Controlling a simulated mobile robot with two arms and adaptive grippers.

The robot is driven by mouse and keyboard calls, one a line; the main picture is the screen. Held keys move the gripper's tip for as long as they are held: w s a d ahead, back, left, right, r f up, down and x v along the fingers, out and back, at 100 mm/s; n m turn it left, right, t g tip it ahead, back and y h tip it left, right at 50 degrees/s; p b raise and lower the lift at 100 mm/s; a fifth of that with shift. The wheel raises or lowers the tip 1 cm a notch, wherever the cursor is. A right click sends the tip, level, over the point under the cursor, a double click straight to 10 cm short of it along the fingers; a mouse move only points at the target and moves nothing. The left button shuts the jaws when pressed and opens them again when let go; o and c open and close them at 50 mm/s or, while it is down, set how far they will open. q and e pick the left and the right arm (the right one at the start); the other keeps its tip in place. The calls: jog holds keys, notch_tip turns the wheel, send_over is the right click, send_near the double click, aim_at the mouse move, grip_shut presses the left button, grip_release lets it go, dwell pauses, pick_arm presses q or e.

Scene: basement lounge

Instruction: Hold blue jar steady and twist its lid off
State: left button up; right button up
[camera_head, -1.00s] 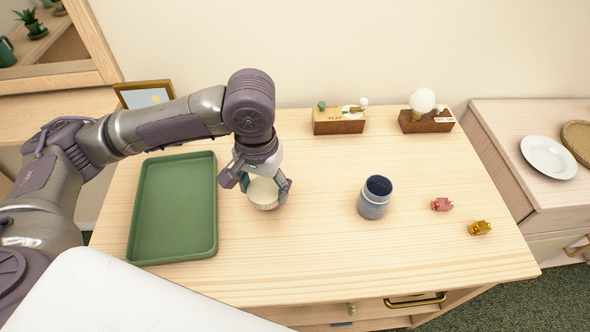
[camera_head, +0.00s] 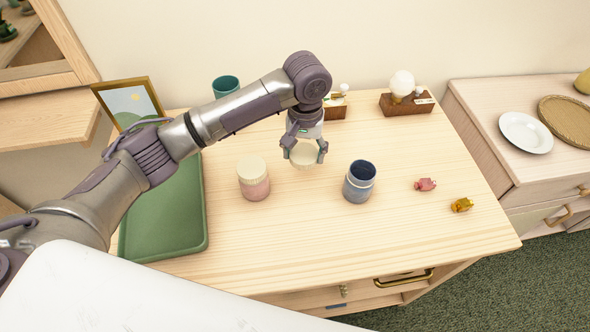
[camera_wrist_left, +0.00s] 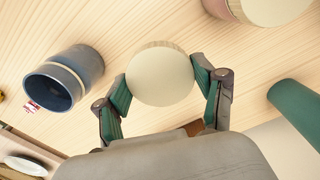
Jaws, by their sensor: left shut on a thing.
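The blue jar (camera_head: 358,185) stands upright on the wooden table, right of the table's middle. Its top is open and its dark inside shows. It also appears in the left wrist view (camera_wrist_left: 85,68). My left gripper (camera_head: 305,154) is shut on a round cream lid (camera_head: 303,160), held to the left of the blue jar and apart from it. In the left wrist view the lid (camera_wrist_left: 160,77) sits between the two fingers. My right gripper is in neither view.
A pink jar with a cream top (camera_head: 254,185) stands left of the lid. A green tray (camera_head: 196,240) lies at left; a teal cup (camera_head: 226,86) stands behind. Pink (camera_head: 425,184) and yellow (camera_head: 462,205) trinkets lie at right. The front middle is clear.

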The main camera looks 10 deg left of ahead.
aim_at(302, 179)
pick_arm(q)
notch_tip(302, 179, down, 8)
jog(key=shift+a+f, duration=0.1)
jog(key=shift+f, duration=0.05)
dwell(0.3)
jog(key=shift+p, duration=0.3)
jog(key=o, duration=1.3)
jog(key=shift+f, duration=0.15)
jog(key=shift+c, duration=0.2)
